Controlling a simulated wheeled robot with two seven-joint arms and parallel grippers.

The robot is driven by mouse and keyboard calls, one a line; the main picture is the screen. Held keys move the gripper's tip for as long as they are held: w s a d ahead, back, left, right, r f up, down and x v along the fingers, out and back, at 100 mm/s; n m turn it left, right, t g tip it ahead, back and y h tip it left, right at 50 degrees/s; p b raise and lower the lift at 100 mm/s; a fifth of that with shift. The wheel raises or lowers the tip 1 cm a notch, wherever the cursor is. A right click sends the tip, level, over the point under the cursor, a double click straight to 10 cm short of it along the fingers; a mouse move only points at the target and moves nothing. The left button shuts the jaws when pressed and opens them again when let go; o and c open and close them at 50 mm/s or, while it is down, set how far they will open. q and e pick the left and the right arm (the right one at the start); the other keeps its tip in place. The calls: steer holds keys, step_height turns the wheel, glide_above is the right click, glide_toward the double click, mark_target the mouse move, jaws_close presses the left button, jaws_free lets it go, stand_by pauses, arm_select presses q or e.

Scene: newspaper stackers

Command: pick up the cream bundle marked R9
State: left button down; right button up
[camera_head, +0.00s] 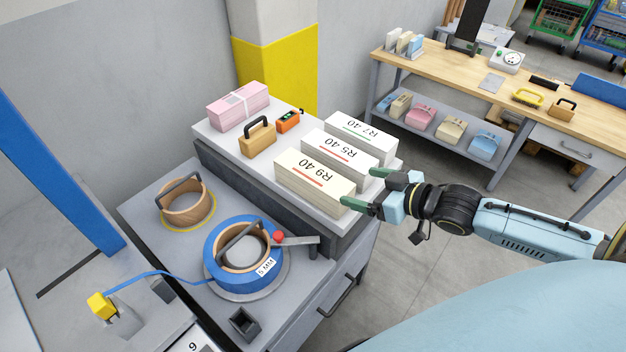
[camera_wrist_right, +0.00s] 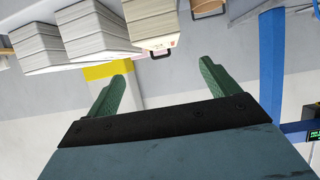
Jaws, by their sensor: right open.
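The cream bundle marked R9 (camera_head: 314,186) lies nearest in a row of three on a white-topped raised platform. It has a red line under its marking. My right gripper (camera_head: 361,189) is open and empty, just off the bundle's right end, fingers pointing left. The near finger is by the R9 end and the far finger by the R5 end; I cannot tell if either touches. In the right wrist view, the fingers (camera_wrist_right: 165,75) are apart with nothing between them, and what looks like the R9 bundle (camera_wrist_right: 150,22) is at the top. My left gripper is not shown.
Bundles R5 (camera_head: 340,153) and R7 (camera_head: 362,137) lie close behind R9. A pink bundle (camera_head: 238,105), a wooden-handled block (camera_head: 258,138) and an orange device (camera_head: 288,121) share the platform (camera_head: 228,150). A blue strap reel (camera_head: 215,262) stands in front, below.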

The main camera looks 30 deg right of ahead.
steer(key=b, duration=0.1)
glide_toward(315, 173)
steer(key=x, duration=0.3)
steer(key=shift+a, duration=0.15)
steer(key=shift+b+x, duration=0.55)
steer(key=shift+x, duration=2.05)
steer(key=shift+w+d, duration=0.1)
steer(key=shift+d, duration=0.1)
steer(key=shift+y, duration=0.3)
steer(key=c, duration=1.8)
steer(key=shift+w+r, duration=0.1)
steer(key=shift+r, duration=0.15)
steer(key=shift+c, duration=0.3)
